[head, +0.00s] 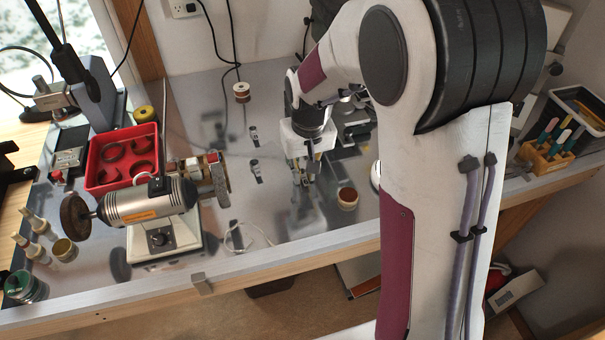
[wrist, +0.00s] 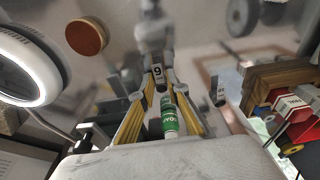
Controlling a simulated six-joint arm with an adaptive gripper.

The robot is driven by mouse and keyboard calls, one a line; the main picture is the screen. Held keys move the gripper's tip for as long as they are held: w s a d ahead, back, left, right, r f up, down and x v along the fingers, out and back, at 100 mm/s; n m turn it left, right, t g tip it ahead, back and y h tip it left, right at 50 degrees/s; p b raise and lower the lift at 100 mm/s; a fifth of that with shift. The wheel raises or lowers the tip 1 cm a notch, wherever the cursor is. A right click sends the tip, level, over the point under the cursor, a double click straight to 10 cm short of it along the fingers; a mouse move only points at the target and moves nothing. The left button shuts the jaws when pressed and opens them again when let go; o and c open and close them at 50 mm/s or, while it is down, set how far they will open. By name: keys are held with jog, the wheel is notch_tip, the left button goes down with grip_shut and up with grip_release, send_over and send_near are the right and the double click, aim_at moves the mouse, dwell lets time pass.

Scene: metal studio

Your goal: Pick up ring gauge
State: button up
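The ring gauge is not certain to me. In the wrist view a small dark-grey piece marked 9 (wrist: 158,75) stands just beyond and between the fingertips of my gripper (wrist: 157,95). A similar small piece with a number (wrist: 220,90) lies to its right. The fingers look parted, and I cannot see contact with the marked piece. In the head view my gripper (head: 304,180) points down close over the metal bench top, and anything between its fingertips is too small to tell. Two small dark metal pieces (head: 254,134) (head: 257,170) lie left of it.
A reddish-brown round container (head: 347,198) stands right of my gripper. A grey bench grinder (head: 150,202) and a red tray (head: 108,178) are to the left. A wooden holder with tools (head: 548,150) is far right. A thin white loop (head: 243,238) lies near the front edge.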

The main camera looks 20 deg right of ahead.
jog(key=shift+r, duration=0.1)
jog(key=shift+c, duration=0.3)
notch_tip(320, 180, up, 10)
dwell(0.6)
dwell(0.5)
send_over(308, 182)
jog(key=shift+f, duration=2.85)
jog(key=shift+r, duration=0.15)
jog(key=r, duration=0.1)
jog(key=w+r, duration=0.1)
jog(key=r, duration=0.3)
jog(key=shift+w+a+r, duration=0.15)
jog(key=shift+w+a, duration=0.1)
jog(key=shift+w, duration=0.05)
